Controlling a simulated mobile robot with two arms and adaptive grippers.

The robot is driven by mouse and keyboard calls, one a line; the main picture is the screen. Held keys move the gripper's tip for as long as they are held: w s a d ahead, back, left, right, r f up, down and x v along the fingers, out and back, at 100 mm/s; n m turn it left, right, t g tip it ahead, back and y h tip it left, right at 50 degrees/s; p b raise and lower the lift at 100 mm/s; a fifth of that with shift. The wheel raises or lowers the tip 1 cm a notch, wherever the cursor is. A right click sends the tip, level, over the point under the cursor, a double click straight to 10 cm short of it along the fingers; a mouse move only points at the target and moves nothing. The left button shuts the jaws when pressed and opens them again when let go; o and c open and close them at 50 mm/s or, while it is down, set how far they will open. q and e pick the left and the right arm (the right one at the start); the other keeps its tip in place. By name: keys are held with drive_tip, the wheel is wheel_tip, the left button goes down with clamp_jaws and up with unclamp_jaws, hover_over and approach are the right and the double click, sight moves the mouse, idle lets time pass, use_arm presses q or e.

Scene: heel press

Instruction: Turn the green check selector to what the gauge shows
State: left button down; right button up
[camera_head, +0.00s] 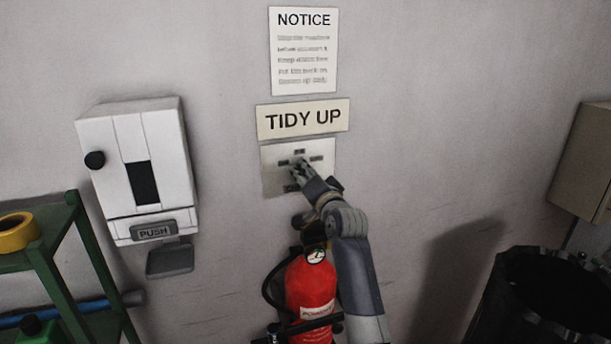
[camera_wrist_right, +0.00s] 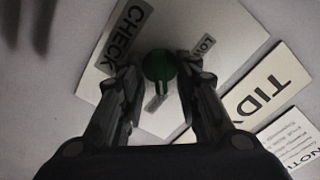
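The green check selector (camera_wrist_right: 160,68) is a round knob on a pale plate (camera_head: 270,183) on the wall, under the TIDY UP sign. In the head view my right gripper (camera_head: 299,166) covers the knob. In the right wrist view the fingers (camera_wrist_right: 161,80) stand apart on either side of the knob; I cannot tell whether they touch it. A CHECK label (camera_wrist_right: 122,35) and a partly hidden label (camera_wrist_right: 205,45) show on the plate. A small round gauge (camera_head: 316,256) sits atop the red fire extinguisher (camera_head: 308,285); its reading is too small to tell. My left gripper is not in view.
A white dispenser marked PUSH (camera_head: 120,180) hangs left of the plate. A green shelf (camera_head: 62,225) with yellow tape (camera_head: 17,232) stands at the far left. A black bin (camera_head: 545,300) and a beige wall box (camera_head: 585,160) are at the right. The wall around the plate is mostly clear.

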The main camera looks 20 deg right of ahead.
drive_tip(key=s, duration=1.2)
drive_tip(key=shift+d, duration=0.2)
